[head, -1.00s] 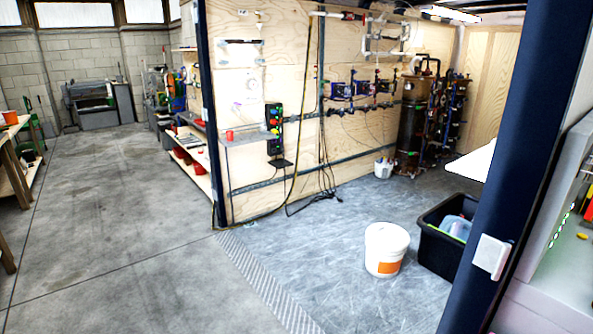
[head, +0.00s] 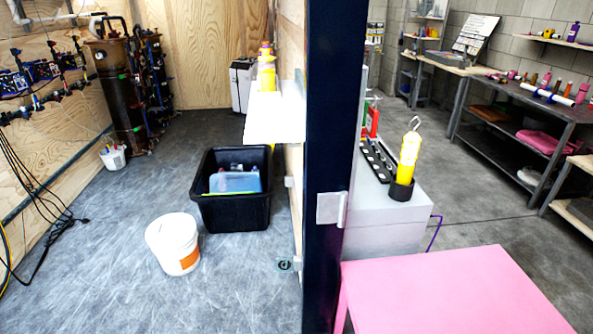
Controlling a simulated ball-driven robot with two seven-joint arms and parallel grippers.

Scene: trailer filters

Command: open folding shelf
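A white shelf board (head: 274,120) stands out from the right wall inside the trailer, left of the dark blue post. A yellow bottle (head: 266,72) stands on it. I cannot tell whether this is the folding shelf. Its underside and fixings are mostly hidden. Neither of my grippers is in view.
A white bucket (head: 172,243) with an orange label and a black crate (head: 232,217) stand on the trailer floor. The dark blue post (head: 333,120) divides the trailer from the workshop. A pink table (head: 450,290) is at front right.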

